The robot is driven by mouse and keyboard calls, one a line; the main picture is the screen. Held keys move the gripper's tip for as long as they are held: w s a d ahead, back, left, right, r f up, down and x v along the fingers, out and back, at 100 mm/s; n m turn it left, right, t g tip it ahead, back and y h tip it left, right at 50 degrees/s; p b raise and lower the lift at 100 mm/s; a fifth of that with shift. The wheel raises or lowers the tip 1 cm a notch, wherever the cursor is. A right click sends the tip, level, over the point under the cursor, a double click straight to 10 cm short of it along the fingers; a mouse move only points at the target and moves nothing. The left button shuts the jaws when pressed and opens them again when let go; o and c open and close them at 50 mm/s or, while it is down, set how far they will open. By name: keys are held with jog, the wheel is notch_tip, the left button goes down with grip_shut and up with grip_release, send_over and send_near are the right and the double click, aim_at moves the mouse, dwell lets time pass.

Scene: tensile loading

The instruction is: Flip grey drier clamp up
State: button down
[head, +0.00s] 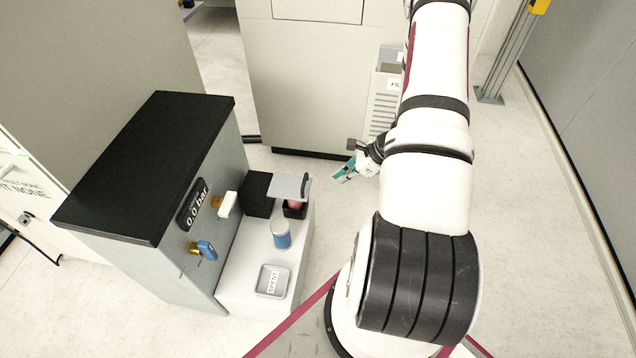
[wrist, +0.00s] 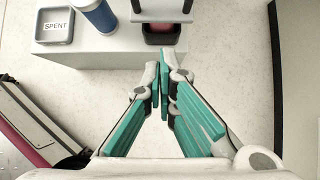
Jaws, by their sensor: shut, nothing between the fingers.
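The grey drier clamp (head: 288,186) is a flat grey plate with a dark piece at its right end, on the white bench beside a black block. It lies level over a small pink-red part (head: 295,204) in a black holder. The clamp also shows at the top of the wrist view (wrist: 162,10), partly cut off by the frame. My gripper (head: 343,174) has teal fingers and is to the right of and slightly behind the clamp, apart from it. In the wrist view its fingertips (wrist: 163,75) are together and empty, with the clamp ahead of them.
A blue cylinder with a pale top (head: 281,236) and a grey tray labelled SPENT (head: 272,281) stand on the white bench (head: 240,285). A grey cabinet with a black top (head: 150,150), a 0.0 bar display and a blue-handled valve (head: 206,250) stands left. Floor around my gripper is clear.

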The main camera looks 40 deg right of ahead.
aim_at(308, 188)
jog(key=shift+s+d+f, duration=0.1)
jog(key=shift+d+f, duration=0.1)
jog(key=shift+f, duration=0.1)
jog(key=b+x, duration=0.4)
jog(key=x, duration=0.7)
jog(key=shift+w+a+r, duration=0.15)
jog(key=shift+w+r, duration=0.1)
jog(key=shift+r, duration=0.45)
jog(key=shift+w+a+r, duration=0.2)
jog(key=shift+r, duration=0.5)
jog(key=shift+w+a+r, duration=0.15)
jog(key=shift+w+r, duration=0.1)
jog(key=shift+r, duration=0.45)
jog(key=shift+a+r+p, duration=0.1)
jog(key=shift+r+p, duration=0.4)
jog(key=shift+p, duration=0.05)
